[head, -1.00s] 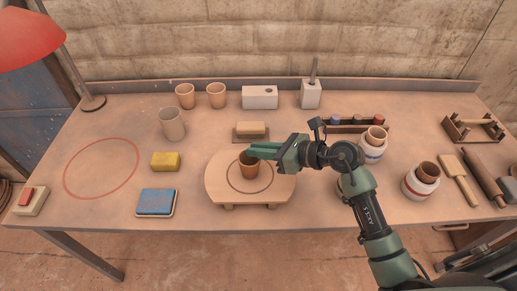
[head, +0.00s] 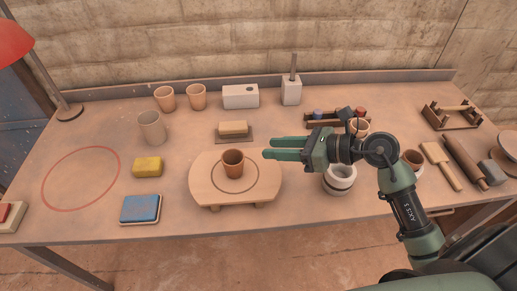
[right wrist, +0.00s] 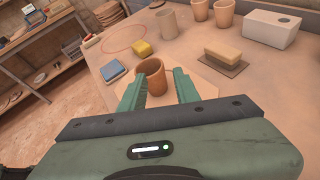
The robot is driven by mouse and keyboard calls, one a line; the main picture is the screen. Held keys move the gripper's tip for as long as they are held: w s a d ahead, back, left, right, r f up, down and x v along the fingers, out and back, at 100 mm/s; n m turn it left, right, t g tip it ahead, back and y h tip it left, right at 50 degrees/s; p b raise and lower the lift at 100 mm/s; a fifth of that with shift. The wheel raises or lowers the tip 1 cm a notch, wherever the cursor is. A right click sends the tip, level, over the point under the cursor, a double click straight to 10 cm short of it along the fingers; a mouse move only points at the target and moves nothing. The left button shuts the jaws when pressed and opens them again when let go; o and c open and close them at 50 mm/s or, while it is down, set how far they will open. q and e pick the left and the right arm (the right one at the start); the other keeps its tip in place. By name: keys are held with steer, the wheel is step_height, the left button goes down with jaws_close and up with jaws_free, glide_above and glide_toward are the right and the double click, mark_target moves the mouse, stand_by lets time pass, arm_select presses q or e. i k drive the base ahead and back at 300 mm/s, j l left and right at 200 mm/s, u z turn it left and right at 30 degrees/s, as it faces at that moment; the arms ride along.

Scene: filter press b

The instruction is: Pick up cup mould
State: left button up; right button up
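My right gripper (head: 283,149) is open and empty, to the right of a brown clay cup (head: 232,163) and apart from it. The cup stands upright on the round wooden board (head: 205,188). In the right wrist view the cup (right wrist: 150,78) shows beyond the open fingers (right wrist: 160,88). A white round mould (head: 340,187) with a grey band stands right of the board, below my gripper's wrist, and looks empty. Two more moulds with clay cups (head: 359,126) (head: 412,158) in them stand farther right, largely hidden by my arm. My left gripper is not in view.
A yellow sponge (head: 147,167), a blue pad (head: 140,209) and a red ring marking (head: 82,150) lie on the left. Clay cups (head: 165,98), a white block (head: 240,96) and a rack (head: 325,117) stand behind. A rolling pin (head: 464,158) lies at right.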

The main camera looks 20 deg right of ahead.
mark_target(338, 179)
steer(key=z, duration=1.45)
